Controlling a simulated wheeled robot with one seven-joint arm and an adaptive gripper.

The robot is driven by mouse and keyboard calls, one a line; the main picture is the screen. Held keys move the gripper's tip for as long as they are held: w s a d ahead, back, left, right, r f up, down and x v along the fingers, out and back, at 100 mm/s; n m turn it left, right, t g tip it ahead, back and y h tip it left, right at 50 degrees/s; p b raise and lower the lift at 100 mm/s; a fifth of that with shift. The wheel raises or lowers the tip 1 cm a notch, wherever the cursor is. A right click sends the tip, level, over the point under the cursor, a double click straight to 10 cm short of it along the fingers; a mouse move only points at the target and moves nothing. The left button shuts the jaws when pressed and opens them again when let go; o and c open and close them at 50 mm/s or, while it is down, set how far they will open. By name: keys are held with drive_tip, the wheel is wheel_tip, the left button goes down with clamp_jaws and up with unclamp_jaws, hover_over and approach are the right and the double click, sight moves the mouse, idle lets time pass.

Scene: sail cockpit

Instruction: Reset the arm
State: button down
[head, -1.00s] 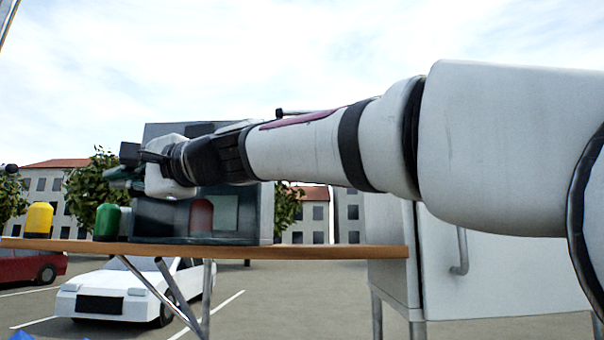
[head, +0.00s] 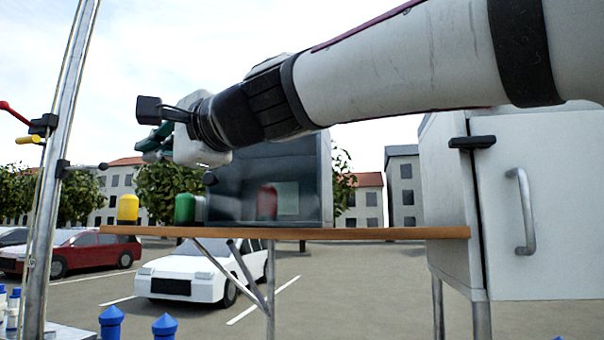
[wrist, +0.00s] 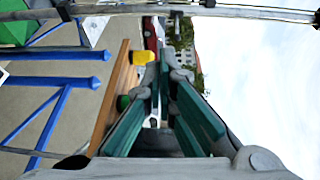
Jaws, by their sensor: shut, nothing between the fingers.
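My arm reaches from the right across the head view. My gripper (head: 152,143) is at its left end, raised above the wooden table and pointing left. Its green-padded fingers also show in the wrist view (wrist: 163,100), shut with nothing held between them. In the head view the gripper is above and apart from the yellow-topped object and the green object on the table.
The wooden table (head: 380,233) holds a yellow object (head: 128,208), a green object (head: 185,207) and a dark glass-fronted box (head: 310,190). A white cabinet (head: 545,190) stands right. A metal pole (head: 58,160) with coloured levers stands left. Blue posts (head: 111,322) are below.

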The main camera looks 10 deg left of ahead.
drive_tip(key=shift+s+r, duration=0.1)
drive_tip(key=shift+s, duration=1.3)
drive_tip(key=w+d+f+n+t+h, duration=0.15)
drive_tip(key=d+f+h, duration=0.35)
drive_tip(key=d+f, duration=0.75)
drive_tip(key=w+d+f+n+t+h, duration=0.1)
drive_tip(key=w+d+f+n+h, duration=0.3)
drive_tip(key=d+f, duration=0.85)
drive_tip(key=s+d+f+g+h, duration=0.1)
drive_tip(key=s+d+f, duration=0.3)
drive_tip(key=d, duration=0.4)
drive_tip(key=s+d+f+g+h, duration=0.1)
drive_tip(key=s+d+f+h, duration=0.2)
drive_tip(key=s+d+f, duration=0.2)
drive_tip(key=s+d+f+m+g+h, duration=0.1)
drive_tip(key=s+d+f+h, duration=0.2)
drive_tip(key=d+f, duration=0.4)
drive_tip(key=s+d, duration=0.1)
drive_tip(key=d, duration=0.3)
drive_tip(key=shift+s+d, duration=0.2)
drive_tip(key=shift+s, duration=0.1)
